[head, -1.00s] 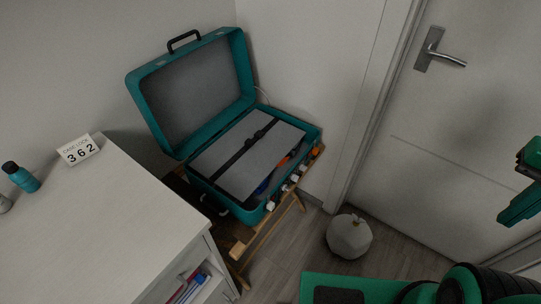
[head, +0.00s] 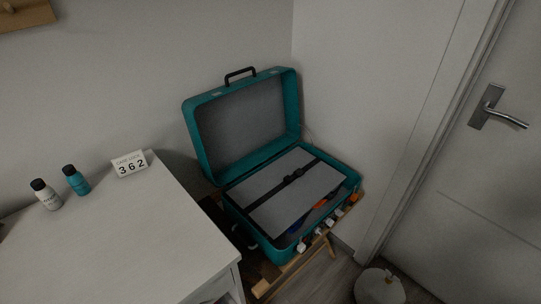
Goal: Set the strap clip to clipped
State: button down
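A teal suitcase (head: 207,150) stands open on a wooden folding stand in the corner, its lid leaning back toward the wall. A grey panel (head: 265,187) covers most of its inside. A dark strap (head: 270,194) runs diagonally across the panel, with a dark clip (head: 294,176) near its middle. The clip is too small to tell whether it is clipped. Blue and orange items show beside the panel at the case's front right. My gripper is not in view.
A white cabinet (head: 120,235) fills the lower left, bearing a white bottle (head: 46,196), a teal bottle (head: 76,181) and a "362" card (head: 130,164). A door with a handle (head: 497,110) is at right. A grey rounded object (head: 379,287) sits on the floor.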

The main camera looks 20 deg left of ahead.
aim_at(287, 179)
jog(key=u, duration=1.1)
jog(key=i, duration=0.4)
jog(key=u, duration=0.2)
